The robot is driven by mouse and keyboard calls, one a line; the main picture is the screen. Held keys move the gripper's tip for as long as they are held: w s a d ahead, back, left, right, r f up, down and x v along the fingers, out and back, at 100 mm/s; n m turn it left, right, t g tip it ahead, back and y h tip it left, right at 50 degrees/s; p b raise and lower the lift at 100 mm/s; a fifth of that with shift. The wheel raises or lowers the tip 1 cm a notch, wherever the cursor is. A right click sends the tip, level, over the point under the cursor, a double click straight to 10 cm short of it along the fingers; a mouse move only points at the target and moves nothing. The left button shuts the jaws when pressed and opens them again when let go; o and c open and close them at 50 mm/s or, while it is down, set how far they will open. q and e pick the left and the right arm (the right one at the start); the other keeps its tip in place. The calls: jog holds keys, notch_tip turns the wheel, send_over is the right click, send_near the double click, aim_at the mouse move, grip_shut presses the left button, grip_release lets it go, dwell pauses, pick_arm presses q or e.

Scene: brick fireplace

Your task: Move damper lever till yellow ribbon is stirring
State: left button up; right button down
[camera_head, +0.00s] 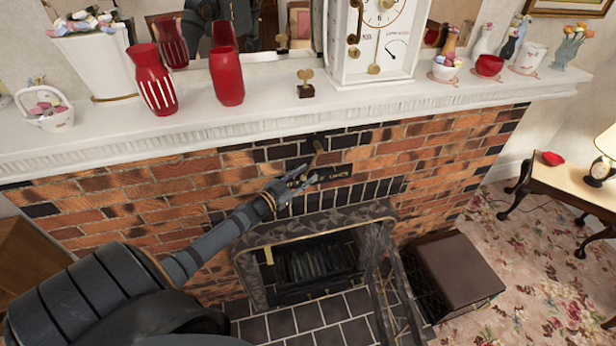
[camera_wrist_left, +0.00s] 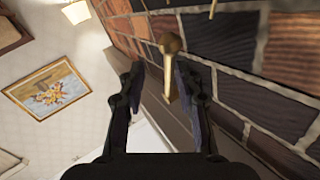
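The damper lever (camera_head: 318,150) is a brass lever on the brick face below the mantel, above a dark lettered plate (camera_head: 335,173). In the left wrist view the lever (camera_wrist_left: 171,46) shows a round knob and a short shaft. My left gripper (camera_head: 288,188) is just left of and below the lever in the head view. In the wrist view the left gripper (camera_wrist_left: 160,75) is open, and the shaft appears between its fingers, nearer one finger; contact cannot be told. The yellow ribbon (camera_head: 268,254) hangs at the upper left of the firebox opening; its motion cannot be told. My right gripper is not in view.
The white mantel (camera_head: 250,123) overhangs the brickwork and carries red vases (camera_head: 226,76), a white clock (camera_head: 372,40) and flower pots. A fire screen (camera_head: 385,275) and a brown box (camera_head: 457,268) stand right of the hearth. A side table (camera_head: 570,185) is farther right.

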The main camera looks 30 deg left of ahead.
pick_arm(q)
jog(key=shift+w+d, duration=0.25)
jog(key=shift+w, duration=0.5)
jog(key=shift+c, duration=0.3)
jog(key=shift+a, duration=0.1)
jog(key=c, duration=0.4)
jog(key=shift+f, duration=0.2)
grip_shut()
